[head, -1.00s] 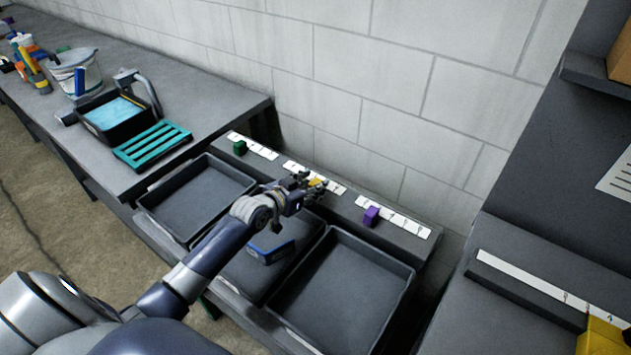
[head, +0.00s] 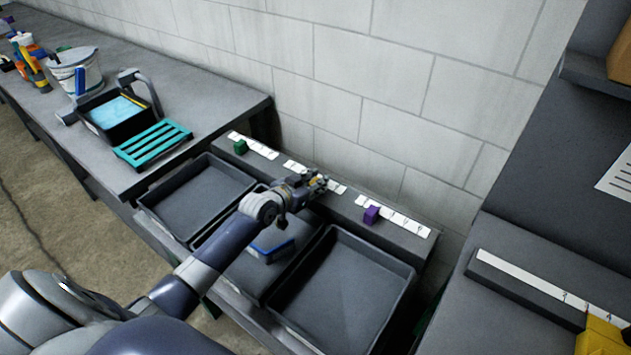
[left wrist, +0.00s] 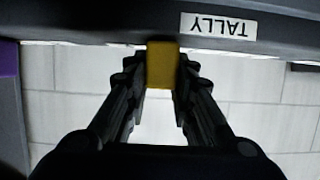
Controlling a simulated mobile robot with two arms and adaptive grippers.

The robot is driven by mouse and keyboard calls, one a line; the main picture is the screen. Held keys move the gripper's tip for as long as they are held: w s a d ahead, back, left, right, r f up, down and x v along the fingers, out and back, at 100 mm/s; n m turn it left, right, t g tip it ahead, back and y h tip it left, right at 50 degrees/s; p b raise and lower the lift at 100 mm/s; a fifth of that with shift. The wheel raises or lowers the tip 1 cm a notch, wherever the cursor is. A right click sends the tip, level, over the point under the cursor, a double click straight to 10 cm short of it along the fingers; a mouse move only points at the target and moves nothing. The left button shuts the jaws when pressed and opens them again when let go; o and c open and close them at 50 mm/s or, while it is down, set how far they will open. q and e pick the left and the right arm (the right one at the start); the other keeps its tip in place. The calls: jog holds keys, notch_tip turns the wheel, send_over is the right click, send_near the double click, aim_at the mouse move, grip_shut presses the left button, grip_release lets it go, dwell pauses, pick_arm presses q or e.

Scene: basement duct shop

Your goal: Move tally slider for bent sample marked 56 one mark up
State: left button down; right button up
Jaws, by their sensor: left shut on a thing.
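My left gripper (head: 318,183) is over the middle tally strip (head: 338,188) on the ledge behind the trays. In the left wrist view its fingers (left wrist: 162,75) are shut on a yellow slider block (left wrist: 162,65), one finger on each side. The block sits against the dark ledge, beside an upside-down TALLY label (left wrist: 218,26). The gripper covers much of the strip, so the slider's mark cannot be read. A blue-edged piece (head: 272,247) lies in the middle tray (head: 245,280); no number on it is readable. My right gripper is out of view.
A green slider (head: 240,147) sits on the left strip and a purple slider (head: 371,215) on the right strip. The left tray (head: 200,205) and right tray (head: 345,285) look empty. A block wall (head: 400,90) stands close behind the ledge.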

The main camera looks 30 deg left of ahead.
aim_at(328, 199)
pick_arm(q)
jog(key=d, duration=0.1)
jog(key=d+p, duration=0.2)
jog(key=shift+s+d, duration=0.3)
jog(key=shift+d, duration=0.35)
jog(key=shift+f, duration=0.15)
jog(key=c, duration=1.6)
grip_release()
jog(key=shift+c, duration=0.2)
jog(key=shift+o, duration=1.4)
jog(key=shift+d, duration=0.15)
